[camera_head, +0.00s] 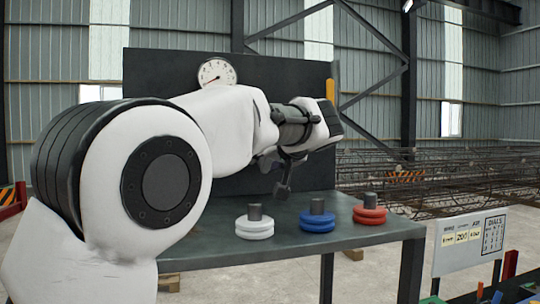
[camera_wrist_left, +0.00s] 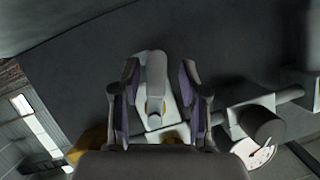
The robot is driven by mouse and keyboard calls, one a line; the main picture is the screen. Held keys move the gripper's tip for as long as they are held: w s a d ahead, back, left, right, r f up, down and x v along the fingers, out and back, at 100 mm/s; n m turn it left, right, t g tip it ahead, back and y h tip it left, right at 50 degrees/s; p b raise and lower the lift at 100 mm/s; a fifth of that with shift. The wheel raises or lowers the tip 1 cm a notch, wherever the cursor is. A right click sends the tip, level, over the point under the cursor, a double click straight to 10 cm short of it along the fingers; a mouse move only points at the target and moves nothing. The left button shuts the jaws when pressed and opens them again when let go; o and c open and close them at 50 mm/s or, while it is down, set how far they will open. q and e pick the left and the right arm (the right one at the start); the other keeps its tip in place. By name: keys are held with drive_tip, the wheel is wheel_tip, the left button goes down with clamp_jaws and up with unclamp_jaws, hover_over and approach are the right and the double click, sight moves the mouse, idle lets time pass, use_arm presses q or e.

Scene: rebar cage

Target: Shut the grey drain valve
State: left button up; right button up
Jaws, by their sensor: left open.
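In the left wrist view a light grey lever (camera_wrist_left: 156,78), which looks like the handle of the grey drain valve, stands on a pale body in front of the dark panel. My left gripper (camera_wrist_left: 158,70) is open, with one finger on each side of the lever and a visible gap to each. In the head view my left gripper (camera_head: 283,180) is in front of the dark panel (camera_head: 160,80), above the table. My own arm hides the valve there. My right gripper is not in view.
A round gauge (camera_head: 216,73) sits at the panel's top. White (camera_head: 254,229), blue (camera_head: 317,221) and red (camera_head: 369,214) discs with dark posts stand on the table (camera_head: 345,240). The wrist view shows a pipe and dark cylinder (camera_wrist_left: 262,125) beside the gripper. Rebar cages (camera_head: 440,175) lie behind, right.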

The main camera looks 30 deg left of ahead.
use_arm(q)
drive_tip(key=shift+v, duration=0.8)
drive_tip(key=shift+w+d, duration=0.2)
drive_tip(key=c, duration=0.6)
drive_tip(key=shift+a+f, duration=0.1)
clamp_jaws()
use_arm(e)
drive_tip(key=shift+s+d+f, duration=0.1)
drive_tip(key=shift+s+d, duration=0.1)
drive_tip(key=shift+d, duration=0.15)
